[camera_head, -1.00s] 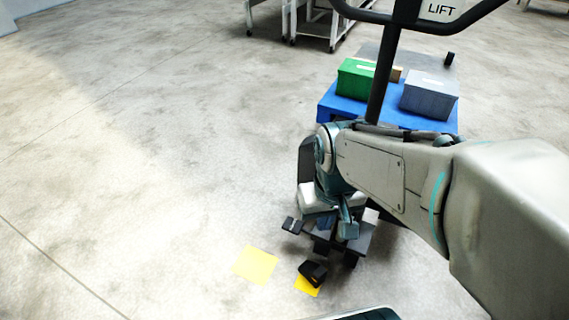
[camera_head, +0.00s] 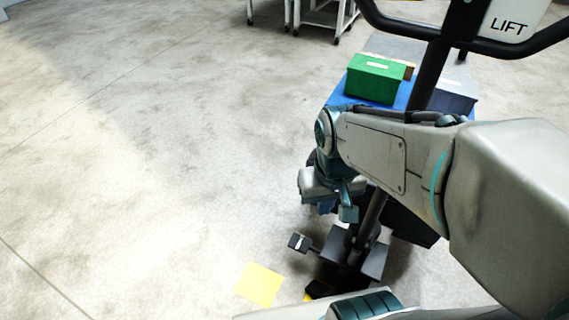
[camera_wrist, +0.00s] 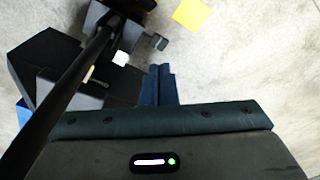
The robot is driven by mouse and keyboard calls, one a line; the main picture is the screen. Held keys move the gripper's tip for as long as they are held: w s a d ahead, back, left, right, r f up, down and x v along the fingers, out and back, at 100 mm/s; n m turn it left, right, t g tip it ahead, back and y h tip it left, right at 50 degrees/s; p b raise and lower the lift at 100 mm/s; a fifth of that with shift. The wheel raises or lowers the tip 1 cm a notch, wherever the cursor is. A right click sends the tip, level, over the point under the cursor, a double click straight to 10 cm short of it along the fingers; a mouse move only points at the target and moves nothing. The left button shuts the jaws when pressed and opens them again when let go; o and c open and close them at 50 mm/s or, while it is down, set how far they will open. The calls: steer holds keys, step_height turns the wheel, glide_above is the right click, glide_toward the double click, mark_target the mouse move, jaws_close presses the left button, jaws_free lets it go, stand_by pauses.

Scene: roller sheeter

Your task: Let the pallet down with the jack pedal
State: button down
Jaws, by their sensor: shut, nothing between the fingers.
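The jack stands right of centre in the head view, with its dark handle (camera_head: 428,82) and a "LIFT" sign (camera_head: 508,25). A small dark pedal (camera_head: 300,243) with a pale mark sticks out left of its base (camera_head: 345,250); it also shows in the wrist view (camera_wrist: 158,41). A second black pedal-like part (camera_head: 319,288) is partly hidden by my body. The blue pallet (camera_head: 338,95) lies behind, partly covered by my arm. My gripper is shut and empty; its blue fingers (camera_wrist: 161,72) point toward the small pedal, with a visible gap in the wrist view.
A green box (camera_head: 375,78) and a grey box (camera_head: 455,95) sit on the pallet. A yellow floor square (camera_head: 258,284) lies left of the jack base. White carts (camera_head: 320,18) stand at the back. The floor to the left is clear.

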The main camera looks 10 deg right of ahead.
steer(key=m+g+p, duration=0.1)
steer(key=m+p, duration=0.4)
steer(key=m, duration=0.2)
glide_above(299, 242)
step_height(299, 242, down, 37)
steer(key=shift+f, duration=0.5)
step_height(299, 242, down, 14)
steer(key=b, duration=0.5)
steer(key=shift+a+f, duration=0.1)
